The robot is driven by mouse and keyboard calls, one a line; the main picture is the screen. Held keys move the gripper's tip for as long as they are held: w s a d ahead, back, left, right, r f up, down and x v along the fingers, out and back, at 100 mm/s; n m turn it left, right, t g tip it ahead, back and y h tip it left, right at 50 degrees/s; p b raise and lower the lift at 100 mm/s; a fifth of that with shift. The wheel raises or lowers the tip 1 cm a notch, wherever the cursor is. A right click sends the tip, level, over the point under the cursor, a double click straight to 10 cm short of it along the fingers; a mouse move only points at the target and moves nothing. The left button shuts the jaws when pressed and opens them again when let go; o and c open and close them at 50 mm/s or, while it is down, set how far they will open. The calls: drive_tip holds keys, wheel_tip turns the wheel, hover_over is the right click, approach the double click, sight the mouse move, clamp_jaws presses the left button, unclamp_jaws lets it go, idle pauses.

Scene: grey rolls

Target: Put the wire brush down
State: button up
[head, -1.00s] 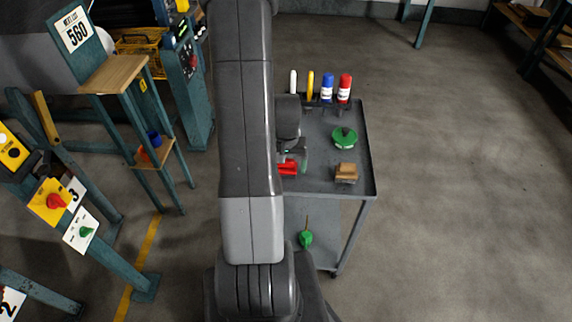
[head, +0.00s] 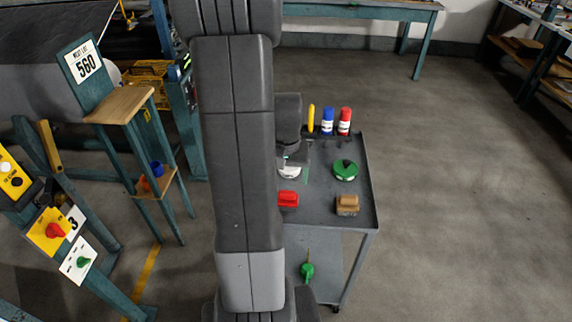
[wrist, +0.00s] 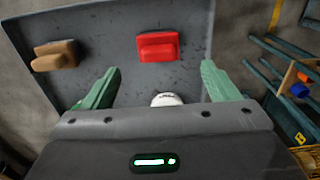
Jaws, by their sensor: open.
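A red block with a raised grip (head: 288,199) lies flat on the grey cart top. A tan block of similar shape (head: 347,205), darker underneath, lies to its right. I cannot tell for certain which is the wire brush. Both also show in the wrist view, the red one (wrist: 158,47) ahead between my fingers and the tan one (wrist: 55,56) to the left. My gripper (wrist: 157,70) is open, its green fingers apart and nothing held between them. In the head view my gripper (head: 302,170) is above the cart, partly hidden by my arm.
The cart top (head: 325,217) also holds a green round item (head: 345,170), a white round item (wrist: 167,99), and yellow (head: 311,119), blue (head: 328,121) and red (head: 345,121) bottles at its back. The cart top between the two blocks is clear.

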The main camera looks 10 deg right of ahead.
sight(287, 192)
wheel_tip(287, 192, up, 4)
drive_tip(key=shift+f, duration=0.15)
drive_tip(key=shift+f, duration=0.15)
idle(0.4)
drive_tip(key=f, duration=1.3)
drive_tip(key=shift+w+d+f, duration=0.2)
drive_tip(key=shift+f, duration=0.05)
idle(0.5)
wheel_tip(287, 192, up, 14)
wheel_tip(287, 192, down, 14)
idle(0.7)
